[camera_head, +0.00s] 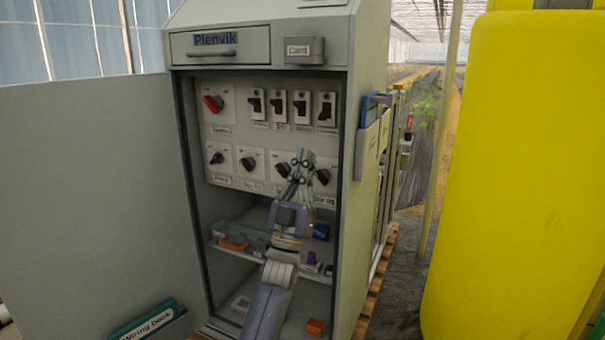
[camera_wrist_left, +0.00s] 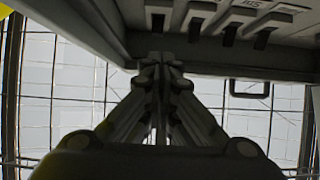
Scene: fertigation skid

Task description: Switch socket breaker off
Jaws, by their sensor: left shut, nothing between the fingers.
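A row of several breakers with dark levers sits in the upper part of the open cabinet: a left one (camera_head: 255,103), two middle ones (camera_head: 279,103) (camera_head: 302,105) and a right one (camera_head: 326,108). Their labels are too small to read, so I cannot tell which is the socket breaker. Lever positions are unclear. My left gripper (camera_head: 304,156) is shut and empty, pointing up in front of the lower knob row, below the right-hand breakers and apart from them. In the left wrist view the shut fingers (camera_wrist_left: 160,62) are below dark breaker levers (camera_wrist_left: 195,29). My right gripper is out of view.
A red rotary switch (camera_head: 212,103) and several black knobs (camera_head: 249,163) share the panel. A shelf below holds small parts. The open door (camera_head: 90,190) stands left, a wiring book (camera_head: 148,322) in its pocket. A yellow tank (camera_head: 515,170) stands right.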

